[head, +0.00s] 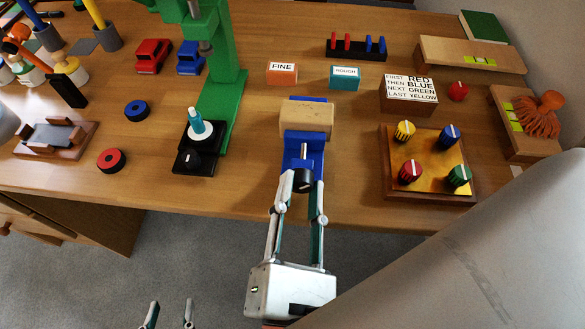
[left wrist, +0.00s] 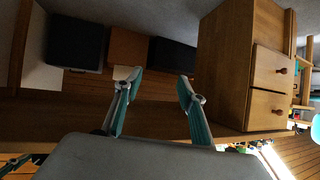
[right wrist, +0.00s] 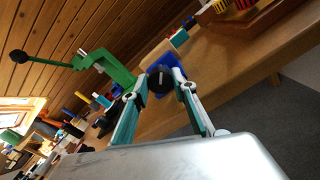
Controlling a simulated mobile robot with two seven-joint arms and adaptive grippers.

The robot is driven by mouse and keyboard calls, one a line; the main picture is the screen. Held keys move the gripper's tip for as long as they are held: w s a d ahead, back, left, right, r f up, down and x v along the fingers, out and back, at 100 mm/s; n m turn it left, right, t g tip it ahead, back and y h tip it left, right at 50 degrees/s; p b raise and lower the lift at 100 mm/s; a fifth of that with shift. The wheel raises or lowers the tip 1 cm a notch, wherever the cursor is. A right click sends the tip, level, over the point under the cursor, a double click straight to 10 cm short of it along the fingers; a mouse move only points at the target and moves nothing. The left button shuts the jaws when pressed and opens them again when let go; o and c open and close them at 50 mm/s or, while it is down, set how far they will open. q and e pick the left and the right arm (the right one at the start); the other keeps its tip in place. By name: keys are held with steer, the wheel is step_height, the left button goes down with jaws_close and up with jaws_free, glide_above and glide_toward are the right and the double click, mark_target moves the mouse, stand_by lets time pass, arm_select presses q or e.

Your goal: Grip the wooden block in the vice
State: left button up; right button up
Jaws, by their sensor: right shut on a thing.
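The wooden block (head: 306,118) sits in the blue vice (head: 303,147) near the table's front, between its jaws. I cannot tell how tightly the jaws press on it. The block also shows in the right wrist view (right wrist: 156,53). My right gripper (head: 304,184) is shut on the black vice knob (head: 303,180) at the front of the vice. The knob with its pale mark shows in the right wrist view (right wrist: 160,79). My left gripper (head: 168,306) is open and empty, low in front of the table; it also shows in the left wrist view (left wrist: 158,80).
A green press (head: 222,100) stands left of the vice. A wooden panel with coloured knobs (head: 428,187) lies to the right. FINE (head: 282,74) and ROUGH (head: 345,78) blocks stand behind the vice.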

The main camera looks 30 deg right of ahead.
steer(key=shift+f+m+b, duration=0.25)
steer(key=shift+m+b, duration=0.2)
steer(key=shift+m, duration=0.55)
arm_select(q)
steer(key=shift+w+d+r, duration=0.15)
steer(key=shift+d+r, duration=0.1)
steer(key=shift+d, duration=0.4)
arm_select(e)
steer(key=shift+r+m, duration=0.25)
steer(key=shift+m, duration=0.05)
steer(key=o, duration=1.1)
